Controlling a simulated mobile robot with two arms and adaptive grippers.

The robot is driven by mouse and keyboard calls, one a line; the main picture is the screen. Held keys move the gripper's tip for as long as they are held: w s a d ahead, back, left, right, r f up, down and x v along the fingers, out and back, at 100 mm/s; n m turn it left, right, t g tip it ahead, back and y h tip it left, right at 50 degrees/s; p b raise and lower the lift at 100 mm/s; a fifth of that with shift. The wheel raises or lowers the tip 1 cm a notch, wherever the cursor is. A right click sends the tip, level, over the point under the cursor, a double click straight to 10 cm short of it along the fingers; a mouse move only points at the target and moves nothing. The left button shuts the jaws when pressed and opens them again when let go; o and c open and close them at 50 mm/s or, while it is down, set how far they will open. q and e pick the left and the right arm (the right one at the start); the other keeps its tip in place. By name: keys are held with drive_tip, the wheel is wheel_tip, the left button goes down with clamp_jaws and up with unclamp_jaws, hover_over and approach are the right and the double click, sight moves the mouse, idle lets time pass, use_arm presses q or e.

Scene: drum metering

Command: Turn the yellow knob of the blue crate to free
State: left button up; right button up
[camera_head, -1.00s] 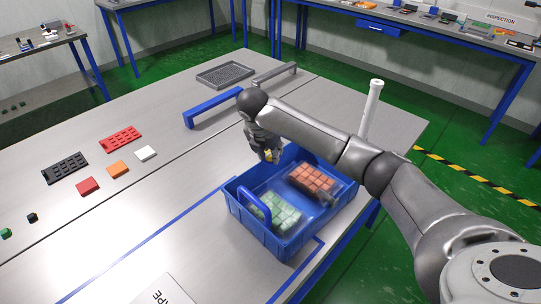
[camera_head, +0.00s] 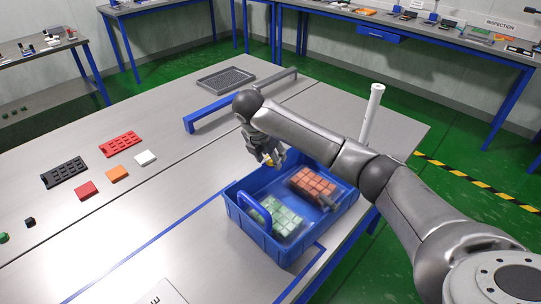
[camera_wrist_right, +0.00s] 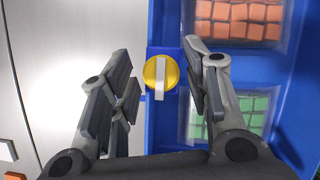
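The blue crate (camera_head: 268,244) stands on the table's right part, with a blue handle (camera_head: 254,207) and separate sets of green blocks (camera_head: 283,223) and orange blocks (camera_head: 313,183) under clear covers. The yellow knob (camera_wrist_right: 152,71) sits on a blue mount at the crate's edge. Its pale bar (camera_wrist_right: 160,78) runs up and down in the wrist view. My right gripper (camera_wrist_right: 161,95) is open, with its fingers on either side of the knob and gaps showing between. In the head view the right gripper (camera_head: 270,159) mostly hides the knob. My left gripper is not in view.
A white post (camera_head: 372,114) stands at the table's right edge. Small coloured blocks and a red tray (camera_head: 123,144) lie at left. The table's middle is mostly bare.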

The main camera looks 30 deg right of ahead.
idle(0.3)
drive_tip(key=v, duration=1.2)
drive_tip(key=shift+d, duration=0.1)
